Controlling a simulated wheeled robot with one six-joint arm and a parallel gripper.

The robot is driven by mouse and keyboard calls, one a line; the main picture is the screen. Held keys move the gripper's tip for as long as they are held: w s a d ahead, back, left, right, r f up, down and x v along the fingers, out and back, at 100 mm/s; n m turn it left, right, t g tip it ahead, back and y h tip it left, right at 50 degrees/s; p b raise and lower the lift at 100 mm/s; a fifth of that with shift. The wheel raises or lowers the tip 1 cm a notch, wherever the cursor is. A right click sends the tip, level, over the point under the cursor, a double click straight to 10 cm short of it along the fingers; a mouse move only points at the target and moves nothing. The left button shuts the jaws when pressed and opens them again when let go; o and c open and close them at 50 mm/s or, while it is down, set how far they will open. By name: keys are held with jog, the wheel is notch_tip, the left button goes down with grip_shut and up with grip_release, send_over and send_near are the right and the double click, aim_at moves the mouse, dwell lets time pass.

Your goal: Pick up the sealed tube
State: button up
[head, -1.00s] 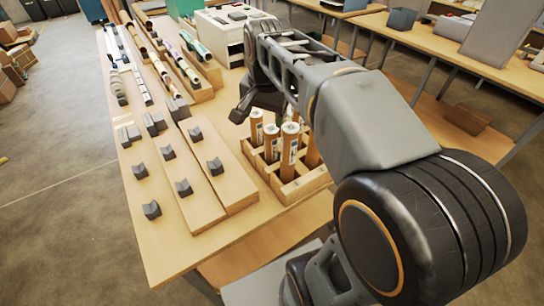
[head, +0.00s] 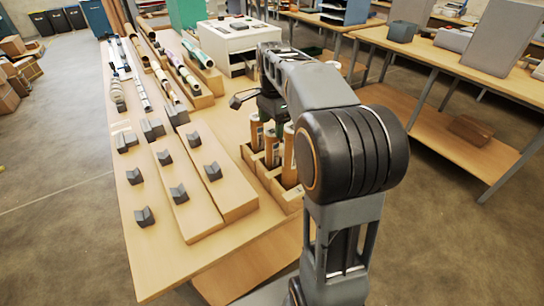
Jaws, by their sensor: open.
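Brown cardboard tubes with pale labels stand upright in a wooden divided crate (head: 292,200) on the near right of the table. A left tube (head: 256,132), a middle tube (head: 272,150) and a front tube (head: 289,150) show; my arm hides any on the right. Which of them is the sealed tube I cannot tell. My gripper (head: 258,104) is over the back of the crate, near the tops of the tubes. It is open, with one dark finger showing at the left; the rest is partly hidden behind my arm. I see no tube held.
Wooden boards with grey V-shaped blocks (head: 179,193) fill the left of the table (head: 165,270). More rolls lie on racks (head: 200,75) farther back, beside a white machine (head: 235,38). A long bench (head: 450,75) runs along the right, with open floor between.

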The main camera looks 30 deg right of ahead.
aim_at(272, 155)
jog(key=shift+s+a+f, duration=0.1)
jog(key=shift+a+f, duration=0.05)
jog(key=shift+f, duration=1.3)
jog(key=shift+a+f, duration=0.1)
jog(key=shift+f, duration=1.3)
jog(key=shift+c, duration=0.4)
jog(key=c, duration=1.2)
